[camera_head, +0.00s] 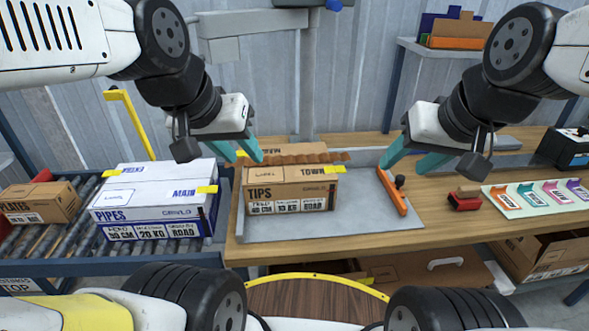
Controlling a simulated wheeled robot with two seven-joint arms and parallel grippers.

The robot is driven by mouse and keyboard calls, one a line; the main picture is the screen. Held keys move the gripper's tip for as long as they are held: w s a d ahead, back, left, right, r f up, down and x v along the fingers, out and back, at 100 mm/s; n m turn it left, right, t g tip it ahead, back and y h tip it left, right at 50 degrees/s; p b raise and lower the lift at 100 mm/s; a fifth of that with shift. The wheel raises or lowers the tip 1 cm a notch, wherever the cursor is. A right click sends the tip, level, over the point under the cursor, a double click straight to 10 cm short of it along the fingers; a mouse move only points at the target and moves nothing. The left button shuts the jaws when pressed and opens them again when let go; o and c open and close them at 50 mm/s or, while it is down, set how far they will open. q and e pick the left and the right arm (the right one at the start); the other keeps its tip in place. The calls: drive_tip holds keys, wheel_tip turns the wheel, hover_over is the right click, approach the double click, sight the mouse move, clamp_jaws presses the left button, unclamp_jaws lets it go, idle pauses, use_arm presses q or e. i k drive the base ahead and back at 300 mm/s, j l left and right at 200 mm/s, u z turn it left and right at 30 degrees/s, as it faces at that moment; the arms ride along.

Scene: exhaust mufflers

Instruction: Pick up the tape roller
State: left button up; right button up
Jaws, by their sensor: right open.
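My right gripper (402,169) has teal fingers spread apart. It is empty and hangs above the plate's right part, to the left of the tape roller in the picture. My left gripper (246,160) also has its teal fingers apart, beside the upper left of the TIPS carton (288,190). Whether its fingertips touch the carton, I cannot tell.
An orange bar with a black knob (393,190) lies on the plate's right side. A board with coloured pieces (543,198) lies right of the tape roller. A PIPES box (155,200) and a PLATES box (40,203) stand on the left roller conveyor.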

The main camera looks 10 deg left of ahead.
sight(466, 198)
drive_tip(key=l+z, duration=0.1)
drive_tip(key=z, duration=0.25)
drive_tip(key=l+z, duration=0.1)
drive_tip(key=z, duration=0.3)
drive_tip(key=l+z, duration=0.1)
drive_tip(key=z, duration=0.25)
drive_tip(key=i+l+u, duration=0.2)
drive_tip(key=l+u, duration=0.15)
drive_tip(key=i+l+u, duration=0.15)
drive_tip(key=l+u, duration=0.55)
drive_tip(key=l, duration=0.2)
drive_tip(key=i+l+u, duration=0.1)
drive_tip(key=l+u, duration=0.25)
drive_tip(key=l, duration=0.1)
